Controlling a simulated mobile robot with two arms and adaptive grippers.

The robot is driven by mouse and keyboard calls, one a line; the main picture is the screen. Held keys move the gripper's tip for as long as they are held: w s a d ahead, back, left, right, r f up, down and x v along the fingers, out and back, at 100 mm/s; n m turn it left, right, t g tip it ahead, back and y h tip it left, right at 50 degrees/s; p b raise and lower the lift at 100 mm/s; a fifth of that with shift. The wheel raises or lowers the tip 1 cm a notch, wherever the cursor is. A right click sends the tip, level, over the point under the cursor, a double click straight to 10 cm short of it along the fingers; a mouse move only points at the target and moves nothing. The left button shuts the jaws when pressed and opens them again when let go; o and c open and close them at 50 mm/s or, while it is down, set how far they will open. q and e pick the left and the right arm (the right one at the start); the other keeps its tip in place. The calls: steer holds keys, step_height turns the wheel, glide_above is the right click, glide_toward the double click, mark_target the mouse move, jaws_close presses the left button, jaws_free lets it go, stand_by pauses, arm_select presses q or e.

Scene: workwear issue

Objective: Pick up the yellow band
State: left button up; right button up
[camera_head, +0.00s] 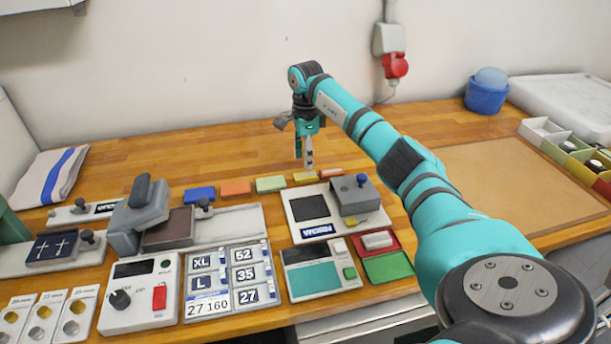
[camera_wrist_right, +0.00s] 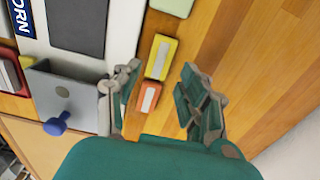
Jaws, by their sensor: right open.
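The yellow band (camera_head: 305,178) is a small flat block with a pale label, lying on the wooden bench in a row of coloured bands. In the wrist view the yellow band (camera_wrist_right: 160,57) shows at the opening between my right fingertips. My right gripper (camera_head: 309,163) points down over the yellow band, its lower end close to it in the picture. The wrist view shows the right gripper (camera_wrist_right: 160,72) open, its fingers apart on either side and nothing held. The exact height above the band is hard to tell. My left gripper is out of view.
An orange band (camera_wrist_right: 148,98) and a green band (camera_wrist_right: 172,6) flank the yellow one. An orange band (camera_head: 236,188) and a blue band (camera_head: 199,195) lie further left. A grey device with a blue knob (camera_head: 352,195) stands just in front. Bench behind the row is clear.

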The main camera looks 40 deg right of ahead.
mark_target(306, 175)
step_height(306, 175, down, 5)
steer(key=shift+r+p, duration=0.15)
steer(key=shift+p, duration=0.65)
steer(key=shift+f, duration=0.5)
steer(key=c, duration=0.6)
